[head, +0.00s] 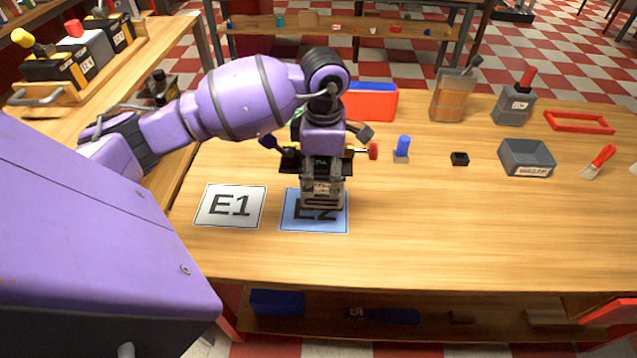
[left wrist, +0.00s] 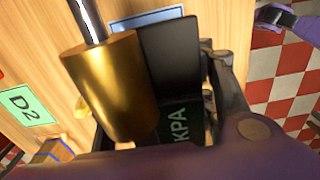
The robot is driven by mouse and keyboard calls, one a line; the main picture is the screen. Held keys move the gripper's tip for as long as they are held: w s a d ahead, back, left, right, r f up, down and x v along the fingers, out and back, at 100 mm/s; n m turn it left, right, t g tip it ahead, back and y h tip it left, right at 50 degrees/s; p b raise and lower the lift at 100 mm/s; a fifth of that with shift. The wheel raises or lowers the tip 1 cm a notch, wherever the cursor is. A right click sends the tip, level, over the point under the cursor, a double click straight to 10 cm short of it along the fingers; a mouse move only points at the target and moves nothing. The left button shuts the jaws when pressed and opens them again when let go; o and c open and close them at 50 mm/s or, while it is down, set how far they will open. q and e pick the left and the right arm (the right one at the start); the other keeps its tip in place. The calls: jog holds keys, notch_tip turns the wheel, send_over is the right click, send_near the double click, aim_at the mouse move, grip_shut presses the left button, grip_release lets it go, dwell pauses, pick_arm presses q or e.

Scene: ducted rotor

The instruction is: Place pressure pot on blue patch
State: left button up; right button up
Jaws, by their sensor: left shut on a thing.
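The pressure pot (head: 322,192) is a dark body with a KPA mark, held under my left gripper (head: 320,160) in the head view. In the left wrist view a gold cylinder (left wrist: 108,85) with a silver rod stands out beside the dark KPA part (left wrist: 172,60). The left gripper is shut on the pot. The blue patch (head: 290,222), marked E2, lies on the table, and the pot overlaps it in the head view. Whether the pot's base touches the patch, I cannot tell. The patch's edge also shows in the left wrist view (left wrist: 148,18).
A white E1 card (head: 213,218) lies left of the blue patch. A red box (head: 372,106) and blue-topped item (head: 402,148) stand behind. A grey bin (head: 524,160) and a small black block (head: 459,158) are to the right. The table front right of the patch is clear.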

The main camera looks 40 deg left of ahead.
aim_at(319, 185)
pick_arm(q)
jog(key=shift+w+a+f, duration=0.35)
jog(key=shift+a+f, duration=0.2)
jog(key=shift+f, duration=0.2)
jog(key=f, duration=0.3)
jog(key=shift+w+a+f, duration=0.1)
jog(key=shift+a+f, duration=0.05)
jog(key=shift+a, duration=0.1)
jog(key=shift+f, duration=0.15)
pick_arm(e)
jog(key=shift+s+f, duration=0.1)
jog(key=shift+s, duration=0.4)
pick_arm(q)
jog(key=shift+f, duration=0.2)
jog(key=o, duration=1.6)
jog(key=shift+c, duration=0.2)
pick_arm(e)
jog(key=shift+w, duration=0.45)
pick_arm(q)
jog(key=shift+r, duration=0.1)
